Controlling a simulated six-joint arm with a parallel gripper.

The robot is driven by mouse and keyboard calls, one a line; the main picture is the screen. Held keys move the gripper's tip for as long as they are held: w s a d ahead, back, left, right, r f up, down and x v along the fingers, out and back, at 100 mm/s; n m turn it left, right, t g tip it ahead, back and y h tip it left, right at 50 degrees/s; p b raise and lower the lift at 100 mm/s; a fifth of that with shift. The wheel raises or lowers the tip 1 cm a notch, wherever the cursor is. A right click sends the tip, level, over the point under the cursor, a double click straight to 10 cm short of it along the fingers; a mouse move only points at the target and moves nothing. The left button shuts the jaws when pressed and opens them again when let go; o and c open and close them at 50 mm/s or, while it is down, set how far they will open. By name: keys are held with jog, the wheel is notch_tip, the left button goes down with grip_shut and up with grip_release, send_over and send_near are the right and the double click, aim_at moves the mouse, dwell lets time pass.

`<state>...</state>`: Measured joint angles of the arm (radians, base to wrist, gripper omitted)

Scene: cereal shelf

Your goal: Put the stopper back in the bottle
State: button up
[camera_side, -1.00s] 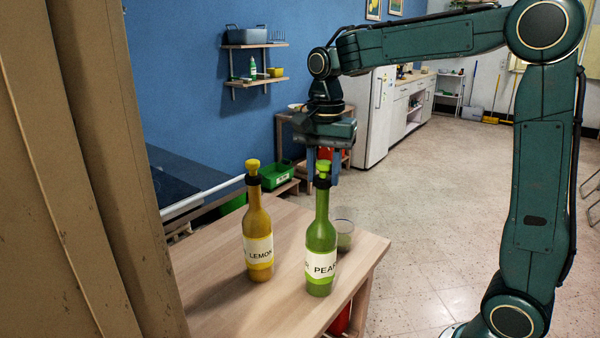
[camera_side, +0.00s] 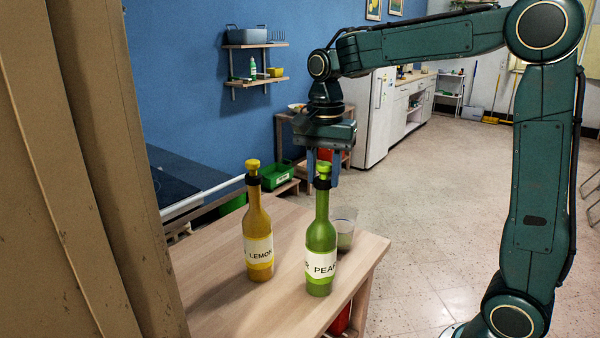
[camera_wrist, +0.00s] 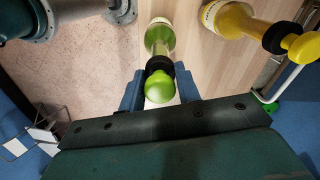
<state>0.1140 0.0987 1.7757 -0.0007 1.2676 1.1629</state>
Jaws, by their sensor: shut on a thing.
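The green pear bottle (camera_side: 321,238) stands upright on the wooden table. Its yellow-green stopper (camera_side: 323,168) is at the top of the neck, right above the black collar. I cannot tell how deep it sits. My gripper (camera_side: 323,176) points down over this bottle. In the wrist view, the rounded stopper (camera_wrist: 159,87) lies between my two blue fingers (camera_wrist: 159,92), which are shut on it. The yellow lemon bottle (camera_side: 258,235) stands upright to the left, with a yellow stopper (camera_side: 253,165) on its neck. It also shows in the wrist view (camera_wrist: 232,20), at the upper right.
A clear glass (camera_side: 345,232) stands close behind the pear bottle, at the right. The table (camera_side: 215,290) is clear in front and to the left. A brown panel (camera_side: 90,170) fills the left edge of the side view.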

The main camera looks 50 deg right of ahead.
dwell(0.8)
jog(key=o, duration=1.5)
jog(key=shift+r, duration=2.25)
grip_shut()
